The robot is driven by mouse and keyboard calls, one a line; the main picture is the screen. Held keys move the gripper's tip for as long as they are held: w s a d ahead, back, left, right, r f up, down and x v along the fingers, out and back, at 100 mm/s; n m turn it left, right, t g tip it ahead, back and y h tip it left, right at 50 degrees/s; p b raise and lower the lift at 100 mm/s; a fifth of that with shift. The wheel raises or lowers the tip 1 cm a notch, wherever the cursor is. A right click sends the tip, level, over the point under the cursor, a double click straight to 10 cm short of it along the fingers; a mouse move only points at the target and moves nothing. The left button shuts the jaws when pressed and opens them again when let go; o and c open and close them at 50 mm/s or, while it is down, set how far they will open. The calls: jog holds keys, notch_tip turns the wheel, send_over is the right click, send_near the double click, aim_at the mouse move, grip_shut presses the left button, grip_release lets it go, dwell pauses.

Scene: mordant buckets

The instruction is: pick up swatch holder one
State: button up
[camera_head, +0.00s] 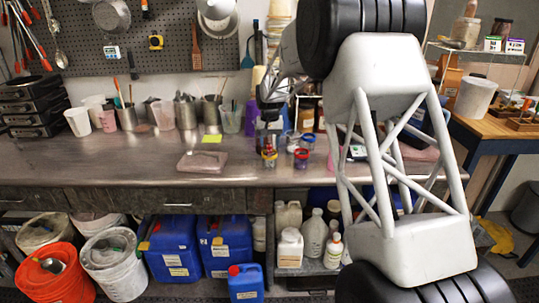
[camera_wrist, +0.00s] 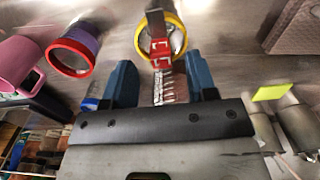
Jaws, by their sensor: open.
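In the wrist view, a small round holder with a yellow rim (camera_wrist: 175,30) lies just ahead of my gripper (camera_wrist: 161,78), with a red piece with white marks (camera_wrist: 160,50) across it. A holder with a red rim and purple side (camera_wrist: 80,48) is to its left. I cannot read which one is swatch holder one. My two blue fingers are apart. A pale ridged strip (camera_wrist: 167,86) shows in the gap between them; I cannot tell whether they touch it. In the head view, my gripper (camera_head: 268,132) is low over the yellow-and-red holder (camera_head: 269,158), beside the purple-sided one (camera_head: 301,158).
A pink mug (camera_wrist: 22,62) is left of the holders in the wrist view. A pinkish flat tray (camera_head: 203,162) and yellow note (camera_head: 211,139) lie on the metal bench (camera_head: 120,168). Cups and jars stand at the back left. The bench's front left is clear.

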aim_at(269, 146)
jog(key=shift+f, duration=1.6)
grip_shut()
